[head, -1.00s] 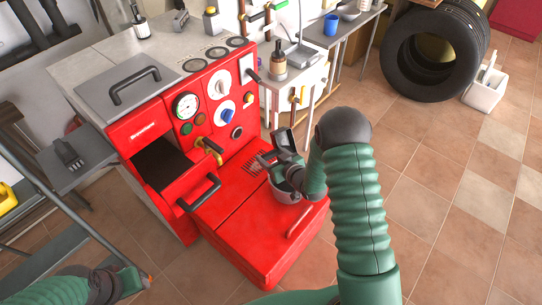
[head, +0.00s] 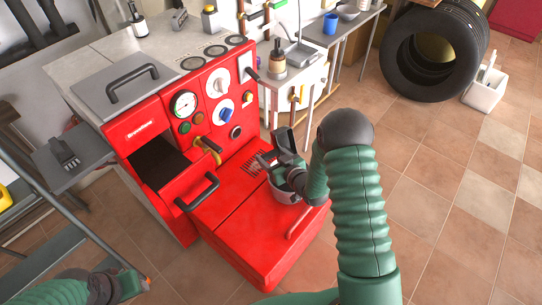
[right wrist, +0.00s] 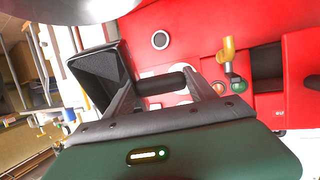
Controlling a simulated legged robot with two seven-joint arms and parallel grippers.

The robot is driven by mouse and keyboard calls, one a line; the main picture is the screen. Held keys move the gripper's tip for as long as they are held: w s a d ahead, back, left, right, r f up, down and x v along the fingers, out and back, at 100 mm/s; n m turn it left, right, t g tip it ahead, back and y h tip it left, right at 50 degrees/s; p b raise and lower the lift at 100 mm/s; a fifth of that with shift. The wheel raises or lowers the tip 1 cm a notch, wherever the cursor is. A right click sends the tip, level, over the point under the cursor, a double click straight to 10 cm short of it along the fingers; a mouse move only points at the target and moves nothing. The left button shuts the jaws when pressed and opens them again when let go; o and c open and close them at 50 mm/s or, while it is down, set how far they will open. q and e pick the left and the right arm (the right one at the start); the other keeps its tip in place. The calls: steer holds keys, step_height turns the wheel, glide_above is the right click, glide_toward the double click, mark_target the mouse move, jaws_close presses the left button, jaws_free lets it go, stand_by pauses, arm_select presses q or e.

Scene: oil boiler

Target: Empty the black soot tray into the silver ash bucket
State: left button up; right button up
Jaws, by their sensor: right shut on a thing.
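The black soot tray (head: 284,139) is in my right gripper (head: 268,160), tipped up on its side above the silver ash bucket (head: 283,190). In the right wrist view the right gripper (right wrist: 165,88) is shut on the tray's dark handle (right wrist: 172,81), and the tray (right wrist: 97,72) sticks out to the left. The bucket (right wrist: 70,8) shows along the top edge there. The bucket stands on the red ledge, partly hidden by my right gripper and arm. Any soot inside is not visible. My left gripper (head: 137,284) is low at the left, away from both; its finger gap is unclear.
The red boiler (head: 225,160) has an open dark slot (head: 160,165) and a black front handle (head: 197,192). A grey ladder (head: 45,255) stands at the left. The tiled floor (head: 450,230) at the right is clear.

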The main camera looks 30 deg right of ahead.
steer(key=shift+f+b, duration=0.15)
steer(key=shift+b, duration=0.4)
steer(key=shift+s+t, duration=0.15)
steer(key=shift+t, duration=0.15)
steer(key=shift+b, duration=0.3)
steer(key=shift+s+t+b, duration=0.1)
steer(key=shift+t+b, duration=0.2)
steer(key=shift+b, duration=0.2)
steer(key=shift+s, duration=0.1)
steer(key=shift+b, duration=0.35)
